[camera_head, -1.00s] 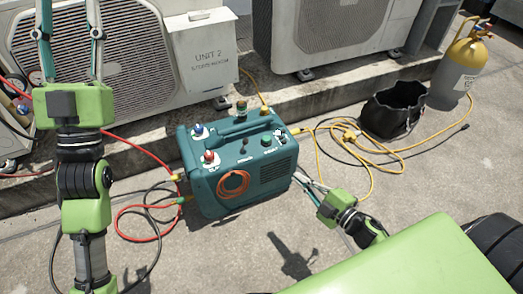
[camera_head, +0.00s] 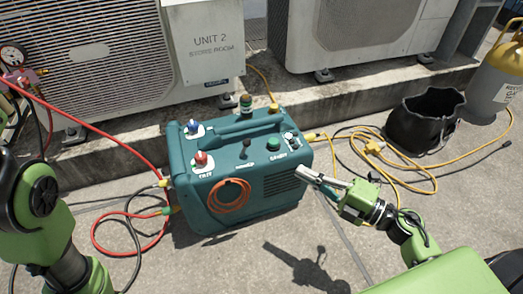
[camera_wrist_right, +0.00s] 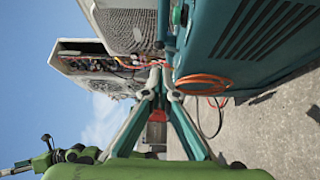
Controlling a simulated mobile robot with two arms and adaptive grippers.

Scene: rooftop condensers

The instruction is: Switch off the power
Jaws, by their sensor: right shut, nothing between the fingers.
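The teal machine (camera_head: 215,205) stands on the ground at the foot of a concrete ledge. Its top carries a blue knob (camera_head: 193,127), a red knob (camera_head: 201,159), a black lever (camera_head: 245,150), a green knob (camera_head: 273,144) and a small black-and-white control (camera_head: 291,138) at the right end. I cannot read which is the power switch. My right gripper (camera_head: 303,173) is shut and empty, its tips by the machine's front right edge, below the top controls; contact is unclear. The right wrist view shows its fingers (camera_wrist_right: 160,75) meeting beside the machine. My left gripper is outside the head view.
Yellow hose (camera_head: 415,178) coils lie on the ground right of the machine, before a black bucket (camera_head: 425,122) and a yellow-topped cylinder (camera_head: 497,85). Red hose (camera_head: 105,238) loops on the left. Condenser units (camera_head: 95,60) stand behind. Clear ground lies in front.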

